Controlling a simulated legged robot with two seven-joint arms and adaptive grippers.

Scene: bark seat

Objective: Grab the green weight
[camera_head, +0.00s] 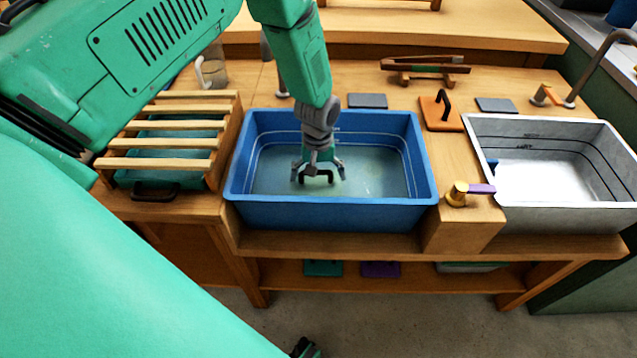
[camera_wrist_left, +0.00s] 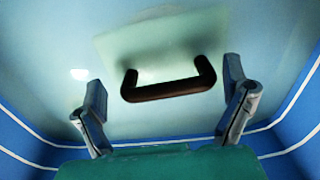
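A pale green plate with a dark arched handle, which looks like the green weight (camera_wrist_left: 160,45), lies on the floor of the blue basin (camera_head: 332,213). In the head view its dark handle (camera_head: 317,178) shows between my fingers, while the plate blends into the pale basin floor. My left gripper (camera_head: 318,173) reaches down into the basin, directly over the handle. In the left wrist view my left gripper (camera_wrist_left: 163,82) is open, with one finger on each side of the handle and a gap on both sides.
The basin's walls surround my left gripper. A slatted wooden rack (camera_head: 165,143) stands left of the basin. An orange block with a black handle (camera_head: 441,115), a brass tap with a purple lever (camera_head: 468,190) and a grey sink (camera_head: 560,218) are to the right.

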